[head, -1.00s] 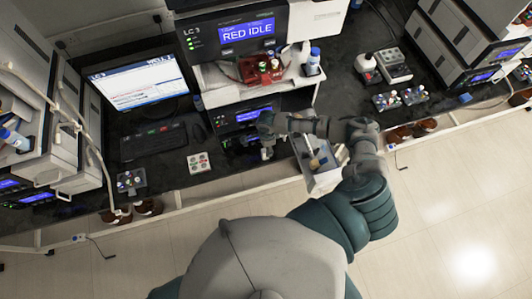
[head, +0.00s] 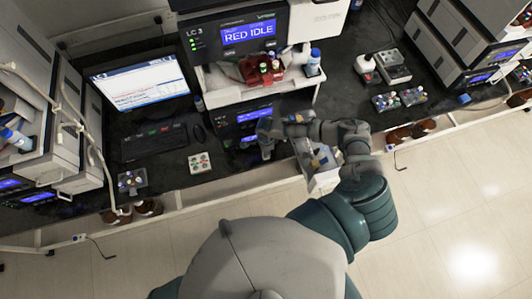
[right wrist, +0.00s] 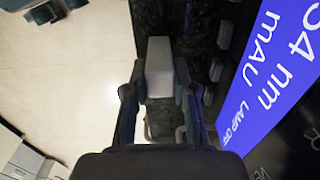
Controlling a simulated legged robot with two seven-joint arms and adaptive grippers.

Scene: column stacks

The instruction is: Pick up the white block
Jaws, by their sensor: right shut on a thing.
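The white block (right wrist: 160,68) is a pale upright bar between the fingers of my right gripper (right wrist: 160,92) in the right wrist view. The fingers are shut on its two sides, and its far end sticks out past the fingertips. In the head view my right gripper (head: 266,150) is at the counter's front edge, below the middle instrument. The block is too small there to make out clearly. My left gripper is not in view.
The instrument's blue screen (right wrist: 275,80) is close to the right of the gripper in the right wrist view. A keyboard (head: 153,142) and button pad (head: 199,163) are left. The floor in front is clear.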

